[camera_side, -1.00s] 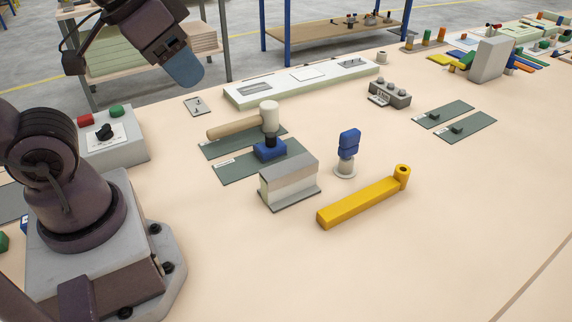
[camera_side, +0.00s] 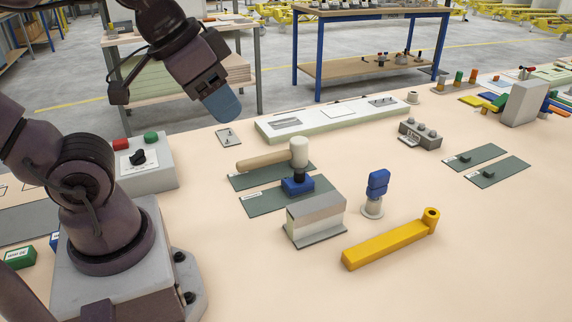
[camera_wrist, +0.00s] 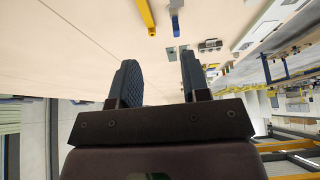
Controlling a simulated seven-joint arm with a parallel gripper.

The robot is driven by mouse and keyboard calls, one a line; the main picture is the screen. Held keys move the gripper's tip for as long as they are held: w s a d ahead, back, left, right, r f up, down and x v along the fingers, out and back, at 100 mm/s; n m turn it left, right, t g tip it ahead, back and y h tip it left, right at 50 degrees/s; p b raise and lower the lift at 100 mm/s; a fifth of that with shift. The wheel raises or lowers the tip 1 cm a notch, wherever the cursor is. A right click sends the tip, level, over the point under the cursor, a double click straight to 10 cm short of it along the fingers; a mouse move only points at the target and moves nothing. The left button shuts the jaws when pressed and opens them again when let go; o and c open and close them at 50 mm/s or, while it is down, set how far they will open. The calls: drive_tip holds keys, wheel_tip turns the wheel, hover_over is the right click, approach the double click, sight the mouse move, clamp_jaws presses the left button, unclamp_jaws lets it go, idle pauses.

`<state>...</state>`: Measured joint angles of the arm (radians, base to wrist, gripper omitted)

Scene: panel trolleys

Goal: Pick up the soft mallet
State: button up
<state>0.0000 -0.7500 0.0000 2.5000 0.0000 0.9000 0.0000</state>
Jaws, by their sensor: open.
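The soft mallet (camera_side: 265,160) has a pale wooden handle and a cream-white head. In the side view it lies with its handle pointing left over a dark green mat (camera_side: 250,180). Its head is at the right, just behind a blue block with a black top (camera_side: 298,187); I cannot tell whether they touch. My gripper (camera_side: 222,105) is well above the table, up and left of the mallet and apart from it. In the wrist view my gripper (camera_wrist: 158,65) shows two spread fingers with nothing between them. I cannot make out the mallet there.
A grey metal block (camera_side: 316,218), a blue-topped peg (camera_side: 376,195) and a yellow bar (camera_side: 390,243) stand in front and right of the mallet. A long pale panel (camera_side: 335,118) lies behind it. A button box (camera_side: 146,162) is at left.

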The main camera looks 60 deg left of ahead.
drive_tip(key=shift+o, duration=0.2)
idle(0.3)
drive_tip(key=o, duration=0.3)
